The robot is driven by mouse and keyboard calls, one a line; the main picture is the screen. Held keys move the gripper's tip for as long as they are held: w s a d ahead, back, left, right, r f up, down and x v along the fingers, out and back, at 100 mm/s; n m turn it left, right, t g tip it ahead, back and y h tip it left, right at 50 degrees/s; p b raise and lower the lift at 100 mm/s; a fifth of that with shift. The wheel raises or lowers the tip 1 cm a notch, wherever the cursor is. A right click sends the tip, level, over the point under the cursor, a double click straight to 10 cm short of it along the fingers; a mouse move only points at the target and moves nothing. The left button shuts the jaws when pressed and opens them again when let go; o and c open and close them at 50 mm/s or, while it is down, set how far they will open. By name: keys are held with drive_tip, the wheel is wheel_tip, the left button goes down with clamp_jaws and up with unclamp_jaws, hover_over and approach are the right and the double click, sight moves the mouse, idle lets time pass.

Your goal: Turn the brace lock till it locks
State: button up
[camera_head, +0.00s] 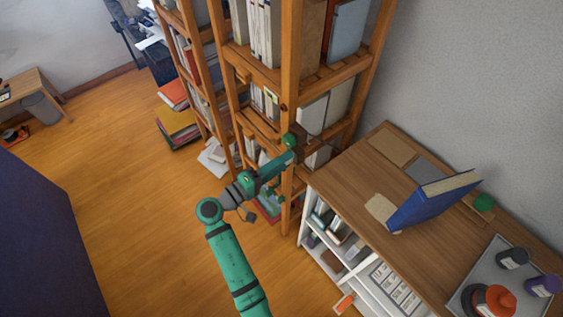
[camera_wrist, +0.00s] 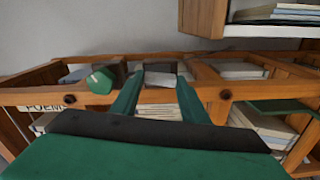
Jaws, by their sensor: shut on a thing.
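My gripper (camera_head: 290,157) reaches the front post of the tall wooden shelf (camera_head: 288,55) in the head view. In the wrist view the two green fingers of my gripper (camera_wrist: 159,74) rise on either side of a small dark grey piece (camera_wrist: 160,67) at the shelf's rail, which I take for the handle of the brace lock. The fingers are shut on it. A rounded green piece (camera_wrist: 100,80) sits on the rail just left of the fingers. Green also shows beyond the fingertips in the head view (camera_head: 289,140). How far the lock is turned cannot be told.
A wooden-topped cabinet (camera_head: 345,180) stands right of the shelf. It bears a leaning blue book (camera_head: 430,202) and a tray (camera_head: 470,280) with several round pieces. Books (camera_head: 265,30) fill the shelf. The floor (camera_head: 120,185) at left is mostly clear.

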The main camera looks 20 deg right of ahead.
drive_tip(key=shift+n, duration=1)
drive_tip(key=o, duration=1.1)
drive_tip(key=shift+c, duration=0.2)
drive_tip(key=v, duration=1.1)
